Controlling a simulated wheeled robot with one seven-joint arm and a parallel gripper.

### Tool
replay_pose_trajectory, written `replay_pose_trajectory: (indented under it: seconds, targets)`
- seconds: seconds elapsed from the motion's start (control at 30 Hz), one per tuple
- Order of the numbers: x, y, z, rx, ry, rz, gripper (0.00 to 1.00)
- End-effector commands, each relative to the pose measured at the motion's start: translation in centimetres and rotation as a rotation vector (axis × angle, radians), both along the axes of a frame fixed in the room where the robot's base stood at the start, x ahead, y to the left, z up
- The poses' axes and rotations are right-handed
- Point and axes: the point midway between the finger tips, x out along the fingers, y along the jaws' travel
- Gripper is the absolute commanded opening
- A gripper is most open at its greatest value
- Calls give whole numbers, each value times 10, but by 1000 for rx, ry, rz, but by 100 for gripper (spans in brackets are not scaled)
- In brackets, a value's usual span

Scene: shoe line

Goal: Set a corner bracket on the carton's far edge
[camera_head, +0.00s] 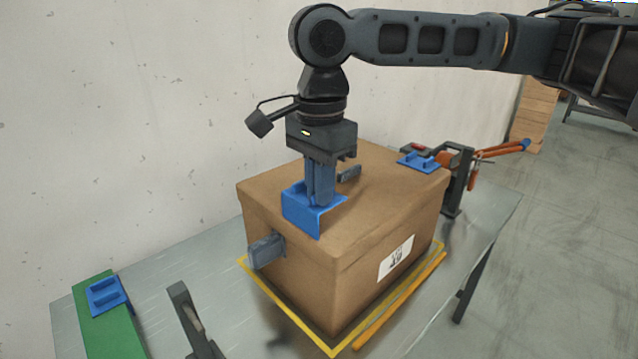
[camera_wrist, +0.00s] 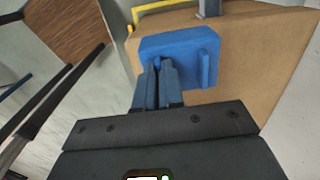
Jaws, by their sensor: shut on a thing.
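The brown carton (camera_head: 300,265) stands on the table. My gripper (camera_head: 320,194) points down and is shut on a blue corner bracket (camera_head: 312,221). This bracket sits at the carton's left top edge in the head view, with one flange over the top and one down the side. In the wrist view, the bracket (camera_wrist: 185,48) is at the fingertips of my gripper (camera_wrist: 157,75), against the carton (camera_wrist: 250,52); exact contact is hard to tell. A second blue bracket (camera_head: 418,161) rests on the carton's right top edge. A third (camera_head: 107,296) lies on a green holder.
The green holder (camera_head: 117,335) is at the table's left. Grey pads (camera_head: 266,250) show at the carton's side and top. A dark upright part (camera_head: 193,318) stands in front. A tool with orange handles (camera_head: 500,149) is at right. Yellow marking surrounds the carton's base.

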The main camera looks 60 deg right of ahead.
Motion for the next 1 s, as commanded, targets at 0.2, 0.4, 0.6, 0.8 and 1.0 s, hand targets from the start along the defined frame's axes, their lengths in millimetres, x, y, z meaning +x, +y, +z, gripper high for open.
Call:
replay_pose_trajectory:
  seconds: [0.2, 0.4, 0.6, 0.8, 1.0]
  targets:
    - [0, 0, -23, 1, 1, 0, 0]
    - [-1, 1, -43, 4, 3, 0, 0]
    - [0, 0, -55, 2, 2, 0, 0]
    - [0, 0, -54, 0, 0, 0, 0]
    - [0, 0, -52, 0, 0, 0, 0]
